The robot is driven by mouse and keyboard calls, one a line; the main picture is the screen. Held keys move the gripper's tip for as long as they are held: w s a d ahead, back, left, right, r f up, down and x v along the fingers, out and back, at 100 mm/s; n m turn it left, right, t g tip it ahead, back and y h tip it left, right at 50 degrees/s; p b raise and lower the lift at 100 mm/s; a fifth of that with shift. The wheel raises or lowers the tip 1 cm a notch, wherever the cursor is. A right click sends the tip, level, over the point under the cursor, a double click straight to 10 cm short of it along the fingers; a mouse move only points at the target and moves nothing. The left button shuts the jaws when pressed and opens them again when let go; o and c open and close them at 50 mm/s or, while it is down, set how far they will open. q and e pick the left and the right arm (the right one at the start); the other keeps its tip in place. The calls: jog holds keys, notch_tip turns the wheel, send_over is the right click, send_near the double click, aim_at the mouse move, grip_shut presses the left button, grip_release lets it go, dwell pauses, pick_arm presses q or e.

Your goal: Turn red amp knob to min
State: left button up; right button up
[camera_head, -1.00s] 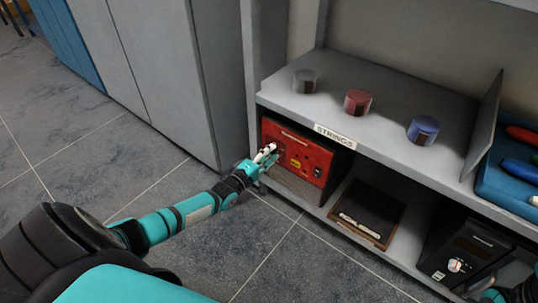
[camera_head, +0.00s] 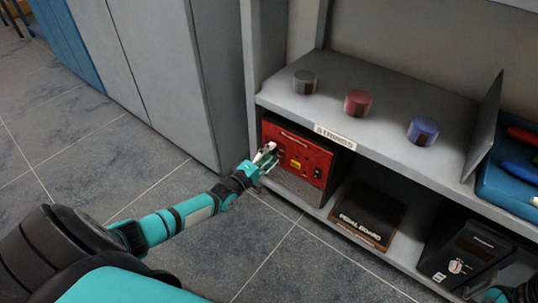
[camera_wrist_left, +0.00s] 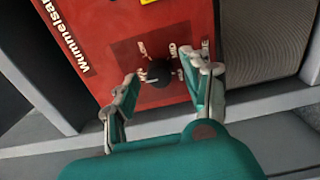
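The red amp (camera_head: 300,150) stands on the lower shelf at the left, and its red front fills the upper middle of the left wrist view. A round black knob (camera_wrist_left: 160,73) with a white pointer line sits on that front, with printed markings around it. The pointer points to the left in the wrist view. My left gripper (camera_wrist_left: 167,75) is open, one finger on each side of the knob, with visible gaps. In the head view my left gripper (camera_head: 266,157) is at the amp's front left and hides part of it. Only a teal part of my right gripper (camera_head: 493,296) shows at the bottom right; its fingers cannot be made out.
A dark pedalboard (camera_head: 369,214) lies right of the amp. A black amp (camera_head: 467,255) with a white dial stands further right. Grey, red and blue cylinders stand on the shelf (camera_head: 385,105) above. A blue tray (camera_head: 510,185) is at the right. The floor in front is clear.

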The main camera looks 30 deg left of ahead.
pick_arm(q)
jog(key=shift+s, duration=0.15)
jog(key=s, duration=1.1)
jog(key=shift+s+a, duration=0.35)
jog(key=shift+a, duration=0.1)
